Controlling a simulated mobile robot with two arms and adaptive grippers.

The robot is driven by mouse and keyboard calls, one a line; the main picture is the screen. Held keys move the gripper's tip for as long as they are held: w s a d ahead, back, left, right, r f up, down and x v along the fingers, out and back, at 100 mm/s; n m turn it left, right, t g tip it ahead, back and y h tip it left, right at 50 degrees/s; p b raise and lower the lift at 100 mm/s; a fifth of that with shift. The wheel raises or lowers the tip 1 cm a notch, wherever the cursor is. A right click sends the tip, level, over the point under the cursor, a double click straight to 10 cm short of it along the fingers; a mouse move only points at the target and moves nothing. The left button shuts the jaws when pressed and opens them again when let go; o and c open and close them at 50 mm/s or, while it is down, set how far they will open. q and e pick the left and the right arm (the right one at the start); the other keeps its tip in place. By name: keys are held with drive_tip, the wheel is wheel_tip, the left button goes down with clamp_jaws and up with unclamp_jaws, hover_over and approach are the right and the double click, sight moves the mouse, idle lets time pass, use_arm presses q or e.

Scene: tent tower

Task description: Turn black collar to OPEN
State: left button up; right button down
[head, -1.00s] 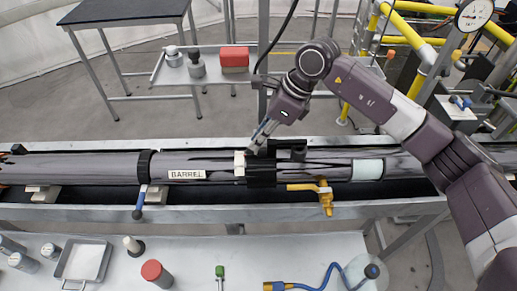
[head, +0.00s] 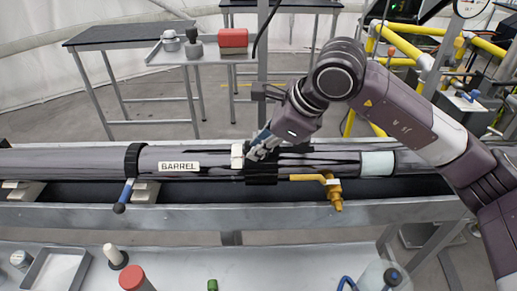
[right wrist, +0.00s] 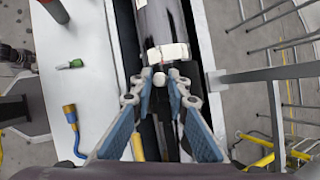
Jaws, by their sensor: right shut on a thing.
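The black collar (head: 262,170) sits around the long dark barrel, just right of a white block (head: 237,157). My right gripper (head: 256,151) comes down from the upper right and its fingertips are at the top of the collar, beside the white block. In the right wrist view, the two blue-padded fingers (right wrist: 160,82) close around a small pale knob, with the white block (right wrist: 168,53) just beyond. The fingers hide much of the collar there. No OPEN mark is readable. My left gripper is not in view.
The barrel (head: 220,163) carries a BARREL label and lies in a metal trough. A yellow valve handle (head: 312,178) is right of the collar; a blue-handled lever (head: 124,195) is at left. A front bench (head: 180,265) holds a tray and several items.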

drive_tip(key=shift+s+f, duration=0.4)
drive_tip(key=shift+f, duration=0.2)
drive_tip(key=c, duration=1.9)
unclamp_jaws()
drive_tip(key=shift+s, duration=0.1)
drive_tip(key=shift+r, duration=0.15)
drive_tip(key=shift+r, duration=0.15)
drive_tip(key=v, duration=1.2)
drive_tip(key=shift+w, duration=0.25)
